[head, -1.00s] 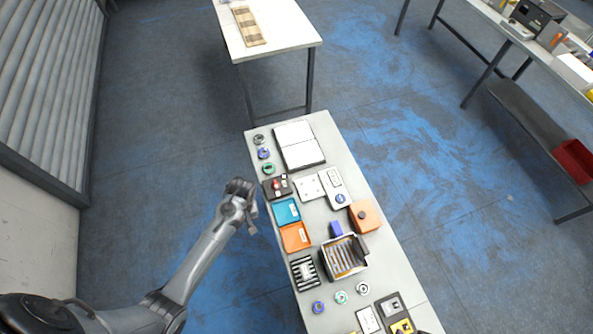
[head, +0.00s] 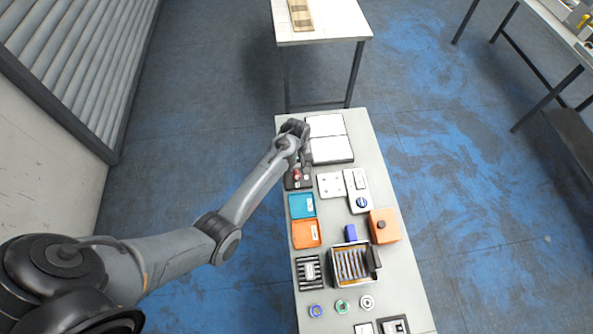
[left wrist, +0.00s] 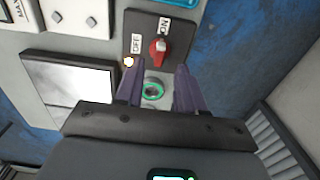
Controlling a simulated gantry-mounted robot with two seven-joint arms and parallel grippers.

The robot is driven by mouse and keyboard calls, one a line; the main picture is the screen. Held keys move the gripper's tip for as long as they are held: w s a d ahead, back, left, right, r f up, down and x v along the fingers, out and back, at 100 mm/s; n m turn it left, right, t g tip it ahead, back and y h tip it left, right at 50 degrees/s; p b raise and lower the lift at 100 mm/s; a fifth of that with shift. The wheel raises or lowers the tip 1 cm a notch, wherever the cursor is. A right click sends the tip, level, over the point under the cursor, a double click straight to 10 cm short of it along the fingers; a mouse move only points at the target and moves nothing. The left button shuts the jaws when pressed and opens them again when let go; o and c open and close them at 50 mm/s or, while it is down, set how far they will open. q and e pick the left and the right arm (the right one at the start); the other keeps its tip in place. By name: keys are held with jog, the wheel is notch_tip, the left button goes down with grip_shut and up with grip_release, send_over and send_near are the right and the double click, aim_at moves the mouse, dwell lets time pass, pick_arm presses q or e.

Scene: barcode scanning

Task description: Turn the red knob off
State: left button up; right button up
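The red knob (left wrist: 158,50) sits on a dark switch box (left wrist: 174,29) with white OFF and ON labels in the left wrist view. The knob's pointer looks turned toward the ON label, though its exact angle is hard to tell. In the head view the box (head: 298,178) is at the table's left edge, partly under my arm. My left gripper (left wrist: 155,80) is open, its two fingers apart and pointing toward the knob without touching it. In the head view my left gripper (head: 304,160) is just above the box. My right gripper is not in view.
A green-ringed roll (left wrist: 152,90) lies between the fingers in the left wrist view. A white open case (head: 330,150), blue tray (head: 302,205), orange tray (head: 306,234) and orange box (head: 384,226) crowd the table.

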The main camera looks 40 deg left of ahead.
aim_at(296, 173)
pick_arm(q)
jog(key=shift+f, duration=2.2)
jog(key=shift+c, duration=0.3)
grip_shut()
